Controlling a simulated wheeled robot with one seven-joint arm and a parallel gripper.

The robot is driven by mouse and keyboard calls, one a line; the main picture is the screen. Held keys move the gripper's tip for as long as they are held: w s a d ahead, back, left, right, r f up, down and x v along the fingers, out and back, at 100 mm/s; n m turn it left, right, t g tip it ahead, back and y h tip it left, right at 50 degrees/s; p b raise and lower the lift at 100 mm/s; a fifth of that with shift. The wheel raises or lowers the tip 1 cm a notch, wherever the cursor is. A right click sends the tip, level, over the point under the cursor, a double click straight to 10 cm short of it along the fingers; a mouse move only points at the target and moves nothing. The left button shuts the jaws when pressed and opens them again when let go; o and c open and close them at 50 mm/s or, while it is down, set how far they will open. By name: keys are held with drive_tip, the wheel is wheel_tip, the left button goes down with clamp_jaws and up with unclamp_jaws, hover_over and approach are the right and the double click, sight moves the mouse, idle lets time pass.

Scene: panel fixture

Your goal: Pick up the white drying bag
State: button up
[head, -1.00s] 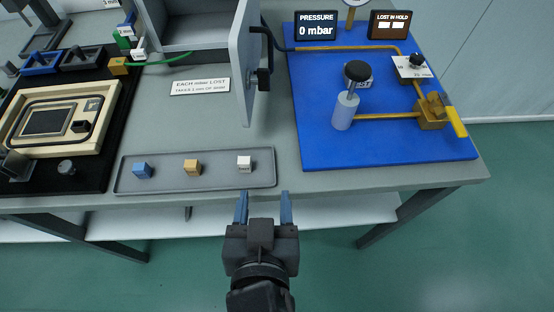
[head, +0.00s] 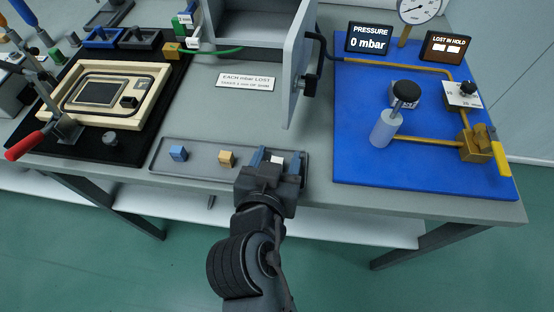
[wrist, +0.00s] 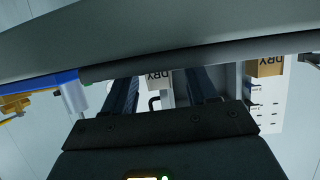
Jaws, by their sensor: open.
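The white drying bag (head: 277,156) is a small white cube-like block at the right end of a shallow grey tray (head: 207,172). My gripper (head: 275,161) is open, with its blue fingers on either side of the bag. Whether either finger touches it cannot be told. My gripper hides the lower part of the bag in the head view.
A tan block (head: 227,158) and a blue block (head: 178,153) share the tray. Behind it stands a grey box with an open door (head: 299,65). A blue panel (head: 360,170) with a valve and gauge lies right; a black fixture (head: 118,155) lies left.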

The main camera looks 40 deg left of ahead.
drive_tip(key=c, duration=1)
drive_tip(key=shift+r, duration=0.1)
